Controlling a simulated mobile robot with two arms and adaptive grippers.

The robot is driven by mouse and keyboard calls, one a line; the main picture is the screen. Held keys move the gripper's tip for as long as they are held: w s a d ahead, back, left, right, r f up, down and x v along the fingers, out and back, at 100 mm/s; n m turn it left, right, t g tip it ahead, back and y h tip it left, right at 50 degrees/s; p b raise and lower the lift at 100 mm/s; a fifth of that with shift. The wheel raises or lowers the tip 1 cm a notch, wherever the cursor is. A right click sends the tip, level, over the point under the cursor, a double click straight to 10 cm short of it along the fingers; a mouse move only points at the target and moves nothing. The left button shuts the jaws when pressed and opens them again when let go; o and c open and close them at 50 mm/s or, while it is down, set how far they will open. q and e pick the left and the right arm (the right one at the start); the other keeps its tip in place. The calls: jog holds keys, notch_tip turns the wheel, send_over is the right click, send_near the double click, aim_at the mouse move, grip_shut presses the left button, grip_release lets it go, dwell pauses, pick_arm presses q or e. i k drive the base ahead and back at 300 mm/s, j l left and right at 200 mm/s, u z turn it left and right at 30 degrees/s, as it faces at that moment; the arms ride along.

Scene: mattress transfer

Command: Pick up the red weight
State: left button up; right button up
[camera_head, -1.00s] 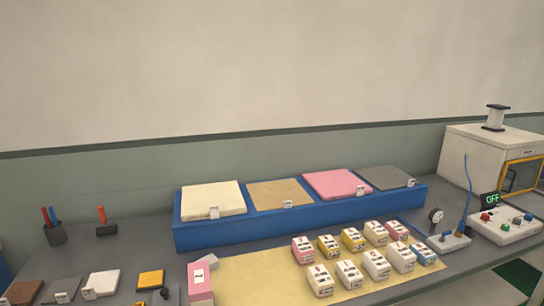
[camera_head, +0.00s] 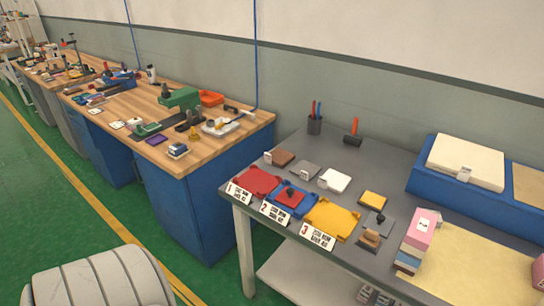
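A red square piece with a dark knob on top, which looks like the red weight (camera_head: 287,199), sits on the blue mat (camera_head: 271,207) labelled 2, near the front left of the grey table. A red mat (camera_head: 254,180) labelled 1 lies to its left and a yellow mat (camera_head: 335,215) labelled 3 to its right. Neither of my grippers is in view. Nothing is touching the red piece.
A wooden workbench (camera_head: 190,155) with tools stands left, across a gap. Green floor (camera_head: 60,215) is open at the left.

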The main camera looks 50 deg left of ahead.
aim_at(291, 198)
jog(key=j+u, duration=0.1)
jog(key=u, duration=1.2)
jog(key=i+l, duration=0.05)
jog(key=l, duration=0.05)
